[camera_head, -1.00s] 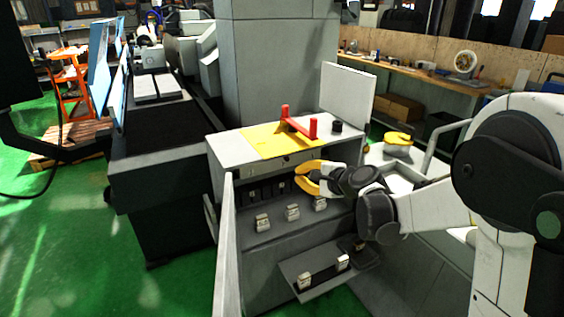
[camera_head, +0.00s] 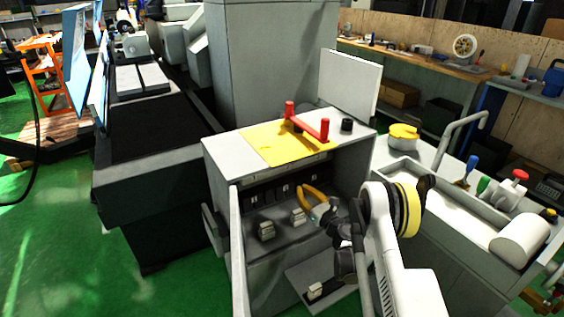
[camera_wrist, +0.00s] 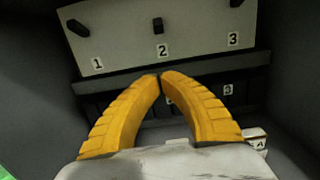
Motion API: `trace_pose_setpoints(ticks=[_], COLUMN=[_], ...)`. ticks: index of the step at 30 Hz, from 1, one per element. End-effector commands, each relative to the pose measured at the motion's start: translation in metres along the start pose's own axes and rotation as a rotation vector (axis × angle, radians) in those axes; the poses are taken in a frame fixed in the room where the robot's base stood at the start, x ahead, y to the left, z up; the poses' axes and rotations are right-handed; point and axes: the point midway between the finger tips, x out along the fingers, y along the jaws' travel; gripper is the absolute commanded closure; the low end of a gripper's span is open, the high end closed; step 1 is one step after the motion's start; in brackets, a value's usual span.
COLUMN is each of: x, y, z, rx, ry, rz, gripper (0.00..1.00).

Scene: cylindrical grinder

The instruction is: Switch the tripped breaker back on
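In the wrist view a light panel carries black breaker levers above the labels 1, 2 and 3: lever 1 (camera_wrist: 78,28), lever 2 (camera_wrist: 158,25) and lever 3 (camera_wrist: 236,3), which is cut by the top edge. Lever 1 looks tilted; lever 2 looks nearly upright. I cannot tell for certain which breaker is tripped. My gripper (camera_wrist: 160,75) has its yellow fingertips together, with nothing between them, below lever 2 in the picture. In the head view my gripper (camera_head: 306,190) is at the open front of the grey cabinet (camera_head: 222,158).
Dark slots with number labels (camera_wrist: 228,90) lie below the lever panel. Pale blocks (camera_head: 266,231) (camera_head: 298,216) stand on the cabinet's inner ledge. An open door (camera_head: 238,250) edges the left. A red handle (camera_head: 310,124) and a yellow plate (camera_head: 280,148) are on top.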

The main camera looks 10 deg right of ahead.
Motion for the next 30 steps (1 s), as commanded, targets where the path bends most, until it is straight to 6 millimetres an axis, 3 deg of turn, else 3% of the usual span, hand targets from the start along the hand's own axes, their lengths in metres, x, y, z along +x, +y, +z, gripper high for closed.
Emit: trace_pose_setpoints(ticks=[12, 17, 30], x=[-0.001, 0.008, 0.096], y=[0.000, 0.000, 0.001], z=[-0.003, -0.004, -0.006], rx=[0.013, 0.012, 0.012], ry=[-0.004, -0.004, -0.004], rz=[-0.002, -0.001, 0.000], gripper=[1.00, 1.00, 1.00])
